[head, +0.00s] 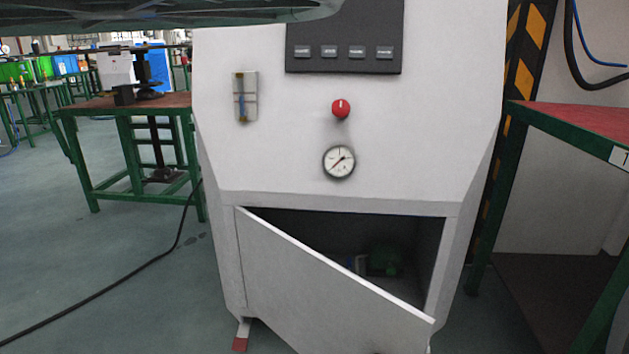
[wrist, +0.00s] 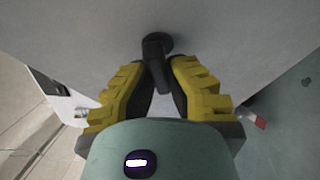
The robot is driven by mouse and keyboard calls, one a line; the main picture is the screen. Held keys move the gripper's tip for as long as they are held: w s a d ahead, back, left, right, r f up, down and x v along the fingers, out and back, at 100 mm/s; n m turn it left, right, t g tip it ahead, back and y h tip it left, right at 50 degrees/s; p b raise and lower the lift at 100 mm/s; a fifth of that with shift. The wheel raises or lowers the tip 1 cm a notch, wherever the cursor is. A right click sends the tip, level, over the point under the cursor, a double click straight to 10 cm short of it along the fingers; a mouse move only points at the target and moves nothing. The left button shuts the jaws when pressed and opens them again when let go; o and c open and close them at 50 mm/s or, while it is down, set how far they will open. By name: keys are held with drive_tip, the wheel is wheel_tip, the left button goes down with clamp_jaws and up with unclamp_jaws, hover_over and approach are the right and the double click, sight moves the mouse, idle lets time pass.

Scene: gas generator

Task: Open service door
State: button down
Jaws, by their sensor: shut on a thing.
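The service door (head: 310,275) is a light grey panel low on the front of the white generator cabinet (head: 265,165). It stands partly open, swung out with its free edge toward the right and its left side at the cabinet. In the wrist view the door (wrist: 240,30) fills the upper part. My gripper (wrist: 163,78), with yellow and black fingers, is shut on a dark door handle (wrist: 156,44). The gripper and handle do not show in the head view.
The dark compartment (head: 420,240) behind the door holds a green part (head: 384,260). A red knob (head: 341,108) and a gauge (head: 339,162) sit above. A green-framed table (head: 565,120) stands close on the right, another workbench (head: 130,110) at left. A black cable (head: 110,285) crosses the floor.

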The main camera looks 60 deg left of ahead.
drive_tip(key=shift+s+d, duration=0.15)
drive_tip(key=shift+s, duration=2)
drive_tip(key=c, duration=0.5)
unclamp_jaws()
drive_tip(key=shift+c, duration=0.2)
drive_tip(key=v, duration=0.7)
drive_tip(key=shift+r, duration=0.1)
